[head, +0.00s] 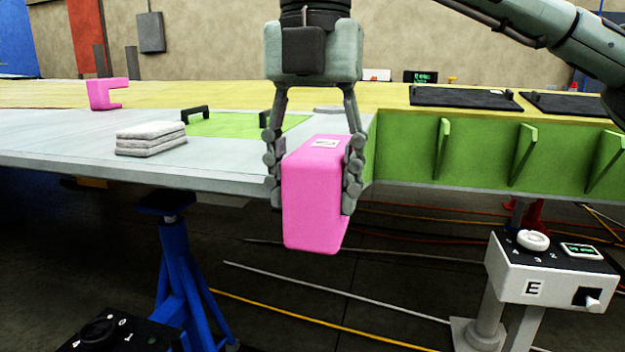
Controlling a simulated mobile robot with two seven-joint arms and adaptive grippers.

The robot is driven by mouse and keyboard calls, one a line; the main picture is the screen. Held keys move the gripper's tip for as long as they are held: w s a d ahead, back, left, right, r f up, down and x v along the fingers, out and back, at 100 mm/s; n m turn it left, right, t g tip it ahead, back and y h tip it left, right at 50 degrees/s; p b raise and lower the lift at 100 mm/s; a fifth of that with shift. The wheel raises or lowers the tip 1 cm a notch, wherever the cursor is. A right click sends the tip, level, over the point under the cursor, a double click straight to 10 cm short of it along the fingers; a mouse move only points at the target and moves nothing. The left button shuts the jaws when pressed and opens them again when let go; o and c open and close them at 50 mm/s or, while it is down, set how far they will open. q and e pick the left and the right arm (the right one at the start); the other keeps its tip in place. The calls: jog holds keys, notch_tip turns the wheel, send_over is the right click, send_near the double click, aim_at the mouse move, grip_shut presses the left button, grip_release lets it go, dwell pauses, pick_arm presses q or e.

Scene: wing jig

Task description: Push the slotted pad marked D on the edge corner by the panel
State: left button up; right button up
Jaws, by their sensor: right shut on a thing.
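A pink pad (316,195) with a small white label on top, too small to read, is at the front edge of the wing, by the corner where the grey skin meets the green ribbed side. My right gripper (314,190) comes from above, its fingers shut on the pad's left and right sides. The pad is upright, and its slot is hidden from this side. I cannot tell whether it is around the edge or just in front of it. A green panel (222,126) with black handles lies on the grey skin (70,142) behind. My left gripper is out of view.
A second pink pad (98,94), its slot facing right, stands at the far left. Folded grey cloths (151,138) lie on the skin. Black mats (465,97) lie at right.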

jog(key=o, duration=1.2)
jog(key=shift+w+d, duration=0.1)
jog(key=shift+w, duration=0.1)
notch_tip(320, 180, up, 12)
jog(key=shift+w+r, duration=0.1)
jog(key=shift+w, duration=0.05)
